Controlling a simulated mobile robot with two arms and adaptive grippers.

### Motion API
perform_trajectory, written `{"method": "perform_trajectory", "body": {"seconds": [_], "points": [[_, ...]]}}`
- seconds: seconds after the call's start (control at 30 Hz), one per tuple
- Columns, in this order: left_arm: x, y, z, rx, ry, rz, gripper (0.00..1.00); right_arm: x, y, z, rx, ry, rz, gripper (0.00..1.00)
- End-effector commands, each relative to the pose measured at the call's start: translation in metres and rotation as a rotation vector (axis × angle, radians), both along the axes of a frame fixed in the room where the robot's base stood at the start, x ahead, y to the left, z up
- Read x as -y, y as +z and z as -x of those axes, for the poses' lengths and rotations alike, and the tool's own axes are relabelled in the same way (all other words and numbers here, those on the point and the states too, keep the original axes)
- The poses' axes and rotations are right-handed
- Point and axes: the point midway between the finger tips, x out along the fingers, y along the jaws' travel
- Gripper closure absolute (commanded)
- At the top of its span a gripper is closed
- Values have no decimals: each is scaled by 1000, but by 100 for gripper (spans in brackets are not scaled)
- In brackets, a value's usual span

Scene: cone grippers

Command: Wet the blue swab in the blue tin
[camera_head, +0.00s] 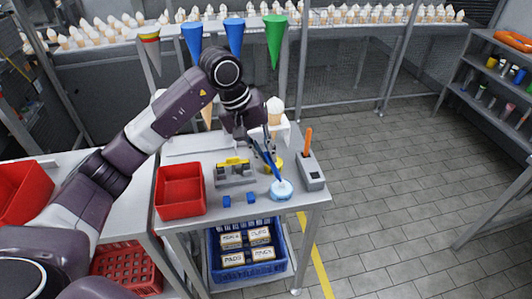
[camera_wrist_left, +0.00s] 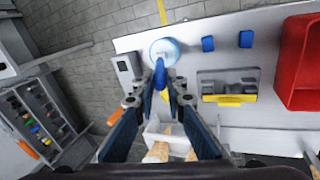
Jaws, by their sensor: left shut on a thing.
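The blue tin (camera_head: 281,190) is a round, pale blue, open tin near the front right of the grey table; it also shows in the left wrist view (camera_wrist_left: 165,47). My left gripper (camera_head: 264,146) is above the table behind the tin, pointing down. In the left wrist view its fingers (camera_wrist_left: 159,100) are closed around the blue swab (camera_wrist_left: 160,74). The swab (camera_head: 270,161) slants from the fingers toward the tin, and its tip overlaps the tin's opening. I cannot tell whether the tip touches the inside. My right gripper is not in view.
A grey holder (camera_head: 312,177) with an orange-handled tool stands to the right. Left are two blue blocks (camera_head: 239,200), a grey-yellow fixture (camera_head: 235,178) and a red bin (camera_head: 181,193). A white cone stand (camera_head: 284,127) is behind.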

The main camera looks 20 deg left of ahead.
Motion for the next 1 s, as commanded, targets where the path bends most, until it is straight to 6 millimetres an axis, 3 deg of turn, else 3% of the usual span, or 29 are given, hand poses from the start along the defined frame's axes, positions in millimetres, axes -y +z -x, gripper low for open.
{"method": "perform_trajectory", "body": {"seconds": [1.0], "points": [[0, -8, 0, -1, 0, -1, 100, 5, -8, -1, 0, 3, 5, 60]]}}
